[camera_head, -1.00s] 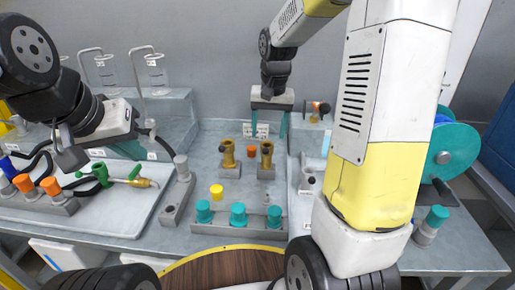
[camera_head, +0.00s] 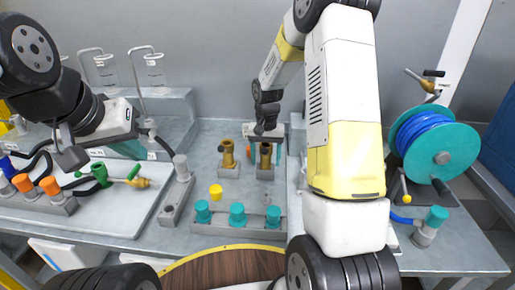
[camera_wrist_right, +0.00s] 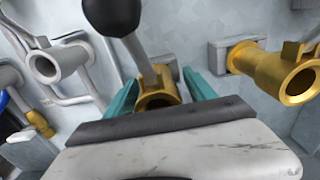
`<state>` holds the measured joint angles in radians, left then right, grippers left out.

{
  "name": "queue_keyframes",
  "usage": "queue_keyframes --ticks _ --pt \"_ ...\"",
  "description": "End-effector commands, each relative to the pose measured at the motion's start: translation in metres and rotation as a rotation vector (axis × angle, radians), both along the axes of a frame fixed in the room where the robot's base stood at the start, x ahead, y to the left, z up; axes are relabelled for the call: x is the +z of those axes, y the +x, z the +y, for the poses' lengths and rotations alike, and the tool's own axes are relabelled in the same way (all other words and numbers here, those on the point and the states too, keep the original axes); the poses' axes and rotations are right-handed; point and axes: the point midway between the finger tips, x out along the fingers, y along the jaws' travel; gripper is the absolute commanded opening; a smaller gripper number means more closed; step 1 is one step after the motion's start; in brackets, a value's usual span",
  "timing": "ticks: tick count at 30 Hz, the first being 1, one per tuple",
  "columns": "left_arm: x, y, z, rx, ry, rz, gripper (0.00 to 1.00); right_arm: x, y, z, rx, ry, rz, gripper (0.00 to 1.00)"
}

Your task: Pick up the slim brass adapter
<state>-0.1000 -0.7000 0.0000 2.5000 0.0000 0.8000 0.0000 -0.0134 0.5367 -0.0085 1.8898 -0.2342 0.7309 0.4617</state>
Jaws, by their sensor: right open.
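Two brass adapters stand on small grey blocks at mid-table in the head view. The right one (camera_head: 265,158) looks narrower in the wrist view (camera_wrist_right: 158,98); the left one (camera_head: 227,156) looks wider there (camera_wrist_right: 285,72). My right gripper (camera_head: 265,150) is open, with its teal fingers on either side of the narrower adapter. In the wrist view (camera_wrist_right: 158,95) this adapter shows between the fingers, partly hidden behind the gripper body; contact cannot be told. My left gripper (camera_head: 128,149) is at the left above the white tray, its fingertips mostly hidden.
A rack with teal caps (camera_head: 238,214) and a yellow cap (camera_head: 215,191) stand in front of the adapters. In the wrist view, a black knob (camera_wrist_right: 112,14) on a grey rod overlaps the narrower adapter. A teal hose reel (camera_head: 440,153) stands at right.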

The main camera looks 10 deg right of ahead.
Motion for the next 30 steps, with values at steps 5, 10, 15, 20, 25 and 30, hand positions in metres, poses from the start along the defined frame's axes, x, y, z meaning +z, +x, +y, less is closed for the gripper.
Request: queue_keyframes --ticks 5,10,15,20,25,30 --pt "0.0 0.0 0.0 0.0 0.0 0.0 0.0 -0.003 0.0 0.0 0.0 0.0 -0.002 0.64" --pt "0.0 0.0 0.0 0.0 0.0 0.0 0.0 -0.003 0.0 0.0 0.0 0.0 -0.001 0.5" --pt "0.0 0.0 0.0 0.0 0.0 0.0 0.0 -0.003 0.0 0.0 0.0 0.0 -0.001 0.16" --pt "0.0 0.0 0.0 0.0 0.0 0.0 0.0 -0.003 0.0 0.0 0.0 0.0 -0.002 0.0" --pt "0.0 0.0 0.0 0.0 0.0 0.0 0.0 -0.003 0.0 0.0 0.0 0.0 -0.002 0.0" --pt "0.0 0.0 0.0 0.0 0.0 0.0 0.0 0.01 0.001 0.0 0.0 0.0 -0.005 0.0"
